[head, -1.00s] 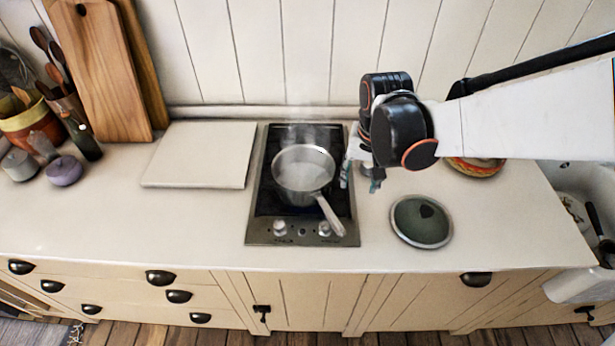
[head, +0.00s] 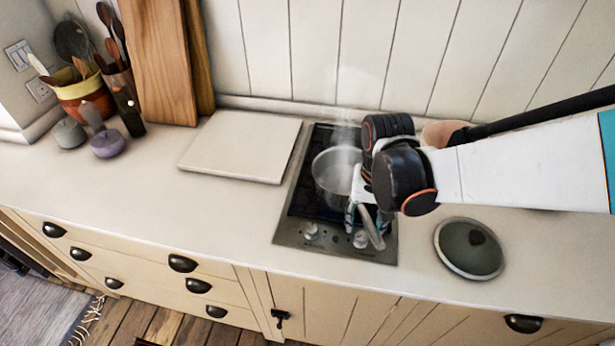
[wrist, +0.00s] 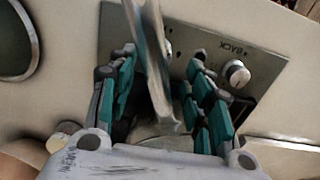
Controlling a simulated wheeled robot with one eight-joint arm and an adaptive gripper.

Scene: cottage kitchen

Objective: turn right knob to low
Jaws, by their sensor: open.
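The right knob (head: 361,240) is on the front panel of the cooktop (head: 290,237), beside the pan handle in the head view. In the wrist view it is mostly hidden behind the handle. The left knob (head: 312,232) is clear, and in the wrist view it shows at right (wrist: 237,73) beside upside-down lettering reading BACK. The right knob's setting is unreadable. A steaming pan (head: 333,178) stands on the cooktop, its handle (wrist: 152,70) pointing to the front right. My gripper (wrist: 162,58) is open, its teal-padded fingers on either side of the handle. Contact is unclear.
A lid (head: 470,248) lies on the counter right of the cooktop. A pale board (head: 242,146) lies to the left. Utensil pots (head: 85,98) and small jars stand at the far left. An orange bowl (head: 443,132) is partly behind my arm. The front-left counter is clear.

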